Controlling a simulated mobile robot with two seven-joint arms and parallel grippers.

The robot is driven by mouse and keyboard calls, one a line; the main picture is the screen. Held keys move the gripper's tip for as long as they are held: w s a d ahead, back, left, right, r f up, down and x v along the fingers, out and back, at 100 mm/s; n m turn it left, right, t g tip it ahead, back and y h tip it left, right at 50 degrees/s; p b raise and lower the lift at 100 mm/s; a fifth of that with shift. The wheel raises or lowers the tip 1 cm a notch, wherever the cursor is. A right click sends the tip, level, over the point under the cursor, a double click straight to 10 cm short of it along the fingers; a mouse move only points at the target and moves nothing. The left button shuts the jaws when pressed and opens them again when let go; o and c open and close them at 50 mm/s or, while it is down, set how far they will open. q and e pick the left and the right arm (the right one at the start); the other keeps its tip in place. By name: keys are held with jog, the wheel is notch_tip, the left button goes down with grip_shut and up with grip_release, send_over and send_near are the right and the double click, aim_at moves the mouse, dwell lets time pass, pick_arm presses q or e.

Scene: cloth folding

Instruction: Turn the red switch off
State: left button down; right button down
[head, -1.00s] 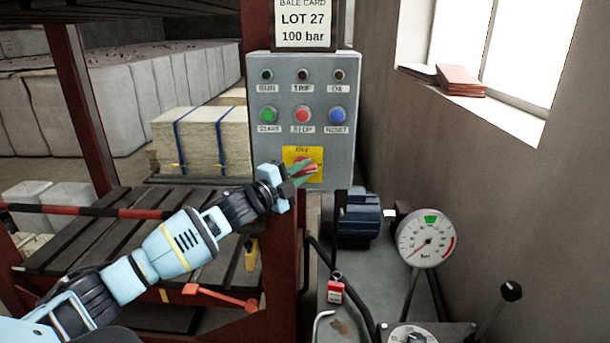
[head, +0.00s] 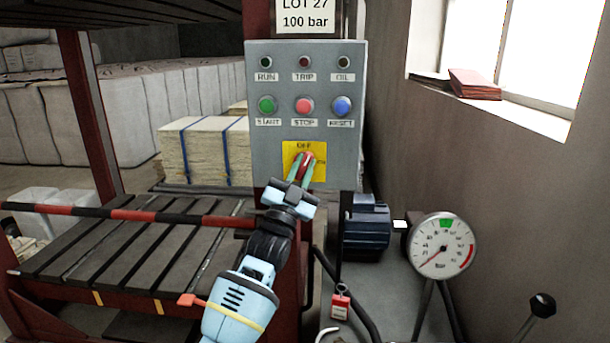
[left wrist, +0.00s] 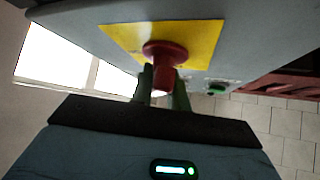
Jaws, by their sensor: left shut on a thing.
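The red switch (head: 308,159) sits on a yellow plate (head: 320,172) low on the grey control panel. "OFF" is printed at the plate's top; another label at its right is partly hidden. My left gripper (head: 301,168) reaches up from below, its green fingers shut on the switch handle. The handle looks close to upright, leaning slightly right; the fingers partly cover it, so its exact angle is unclear. In the left wrist view the red switch (left wrist: 165,50) stands out from the yellow plate, its stem between the fingers (left wrist: 163,88). My right gripper is not in view.
Green, red and blue buttons (head: 304,106) sit above the switch, under several dark lamps. A slatted rack (head: 130,250) is at left.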

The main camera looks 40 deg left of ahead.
aim_at(302, 175)
pick_arm(q)
jog(key=n+g+y, duration=0.1)
jog(key=n+y, duration=0.5)
jog(key=n, duration=0.1)
jog(key=shift+b, duration=0.35)
jog(key=shift+r+n+g+y, duration=0.1)
jog(key=shift+n+g+y, duration=0.6)
jog(key=shift+n+y, duration=1.25)
jog(key=shift+r+n+g+y, duration=0.1)
jog(key=shift+n+g+y, duration=0.25)
jog(key=shift+y, duration=0.1)
jog(key=c, duration=1.4)
grip_release()
jog(key=shift+o, duration=0.2)
jog(key=b+v, duration=0.1)
jog(key=v, duration=0.6)
jog(key=shift+f, duration=0.25)
jog(key=shift+s+d+f, duration=0.15)
jog(key=shift+s, duration=0.05)
